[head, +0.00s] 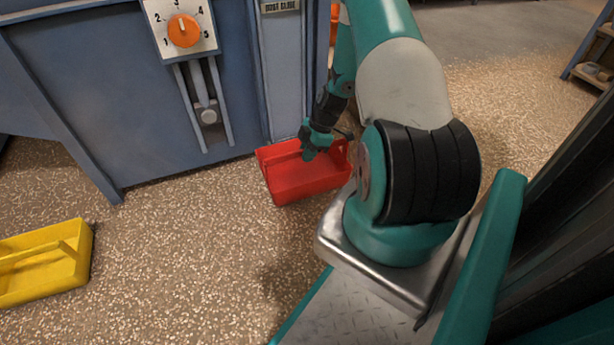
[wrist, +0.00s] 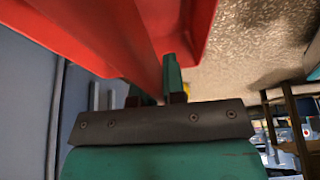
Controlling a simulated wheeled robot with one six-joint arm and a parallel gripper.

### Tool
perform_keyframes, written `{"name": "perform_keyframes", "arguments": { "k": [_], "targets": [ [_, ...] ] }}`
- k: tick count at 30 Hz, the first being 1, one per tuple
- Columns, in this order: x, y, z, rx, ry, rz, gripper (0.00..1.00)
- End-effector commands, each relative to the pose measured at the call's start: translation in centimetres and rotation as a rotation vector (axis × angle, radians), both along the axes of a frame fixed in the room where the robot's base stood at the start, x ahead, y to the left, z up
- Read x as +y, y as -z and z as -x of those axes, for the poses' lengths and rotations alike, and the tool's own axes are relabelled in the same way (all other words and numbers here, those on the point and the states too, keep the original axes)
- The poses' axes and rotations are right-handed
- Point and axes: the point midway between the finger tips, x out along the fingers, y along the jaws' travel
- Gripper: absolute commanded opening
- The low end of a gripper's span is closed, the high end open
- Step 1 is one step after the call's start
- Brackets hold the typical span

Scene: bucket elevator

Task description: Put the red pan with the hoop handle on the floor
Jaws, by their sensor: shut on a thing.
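The red pan (head: 305,181) is an open shallow tray with a bar handle across it, beside the blue cabinet's lower right part. My gripper (head: 312,150) reaches down to it from above and is shut on its handle. In the wrist view the red handle (wrist: 150,50) runs between the fingers of my gripper (wrist: 157,92), and the pan's red walls fill the top. The pan looks roughly level. I cannot tell whether its bottom touches the floor. My arm hides the area to the pan's right.
The blue cabinet (head: 140,110) carries an orange dial (head: 184,30) and a lever (head: 206,105) in a slot. A yellow pan (head: 50,262) with a bar handle stands on the floor at left. The speckled floor (head: 180,255) between the pans is clear. A shelf (head: 592,60) stands at far right.

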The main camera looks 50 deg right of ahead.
Motion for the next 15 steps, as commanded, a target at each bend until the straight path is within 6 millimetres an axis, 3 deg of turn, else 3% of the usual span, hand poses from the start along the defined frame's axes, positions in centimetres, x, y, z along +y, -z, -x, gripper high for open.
{"name": "perform_keyframes", "arguments": {
  "k": [1, 8, 15],
  "targets": [
    [0.0, 1.2, 0.0, -0.001, -0.001, 0.001, 0.00],
    [0.0, 2.7, -0.1, -0.002, 0.000, 0.001, 0.00],
    [0.0, 6.2, 0.0, -0.001, -0.001, 0.001, 0.00]
  ]
}}
